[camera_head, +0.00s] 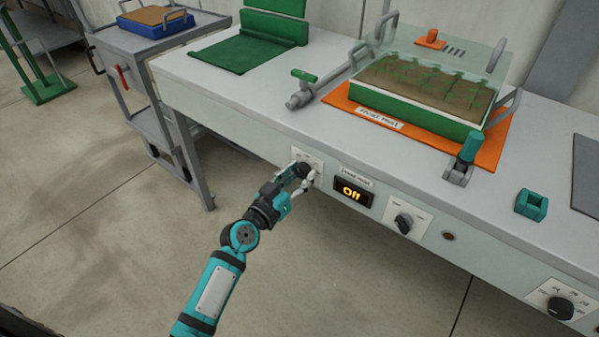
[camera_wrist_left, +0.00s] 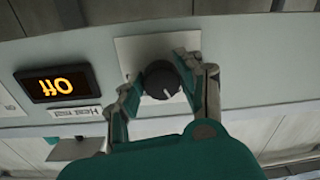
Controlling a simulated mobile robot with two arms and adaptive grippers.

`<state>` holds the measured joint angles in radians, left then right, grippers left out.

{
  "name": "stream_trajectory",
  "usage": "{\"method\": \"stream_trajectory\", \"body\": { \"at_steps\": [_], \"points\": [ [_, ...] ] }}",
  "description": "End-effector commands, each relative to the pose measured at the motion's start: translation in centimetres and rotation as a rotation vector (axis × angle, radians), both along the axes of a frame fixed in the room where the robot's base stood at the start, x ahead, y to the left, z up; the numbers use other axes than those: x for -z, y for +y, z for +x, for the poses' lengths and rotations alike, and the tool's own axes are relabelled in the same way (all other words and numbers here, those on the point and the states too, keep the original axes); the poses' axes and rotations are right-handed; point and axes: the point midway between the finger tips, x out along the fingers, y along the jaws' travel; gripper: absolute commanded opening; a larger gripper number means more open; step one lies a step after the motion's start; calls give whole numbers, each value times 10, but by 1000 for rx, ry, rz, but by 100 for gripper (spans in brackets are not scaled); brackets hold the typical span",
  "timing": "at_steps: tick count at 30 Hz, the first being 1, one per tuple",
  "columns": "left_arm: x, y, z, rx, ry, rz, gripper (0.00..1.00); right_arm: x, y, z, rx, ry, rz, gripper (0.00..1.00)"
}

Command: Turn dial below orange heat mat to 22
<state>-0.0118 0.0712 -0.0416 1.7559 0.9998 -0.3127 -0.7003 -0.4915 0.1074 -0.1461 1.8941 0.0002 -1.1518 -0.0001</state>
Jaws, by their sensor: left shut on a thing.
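The orange heat mat (camera_head: 348,107) lies on the bench under a tray of soil with a clear cover. Below it, on the bench's front panel, is a black dial (camera_wrist_left: 161,79) with a white pointer line on a pale plate (camera_head: 303,156). My left gripper (camera_head: 303,178) has its fingers on both sides of this dial and is shut on it, as the left wrist view shows (camera_wrist_left: 160,82). In the head view the gripper mostly hides the dial. An amber display reading "Off" (camera_head: 352,191) sits beside it. The dial's scale numbers are not readable. My right gripper is not in view.
Another dial (camera_head: 404,222) is right of the display, and a black dial (camera_head: 561,307) is farther right. A teal block (camera_head: 531,205) and a teal-topped grey fitting (camera_head: 464,160) are on the bench. A grey cart (camera_head: 150,110) stands left; the floor in front is clear.

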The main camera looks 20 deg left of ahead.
Motion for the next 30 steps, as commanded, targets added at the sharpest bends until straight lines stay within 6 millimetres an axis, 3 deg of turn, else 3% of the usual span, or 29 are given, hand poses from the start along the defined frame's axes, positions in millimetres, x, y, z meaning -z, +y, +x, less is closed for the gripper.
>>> {"method": "stream_trajectory", "body": {
  "at_steps": [15,30],
  "points": [
    [-3,-1,0,0,169,-462,5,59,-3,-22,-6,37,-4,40],
    [-4,-1,0,-2,319,-877,5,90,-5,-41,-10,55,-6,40]
  ]
}}
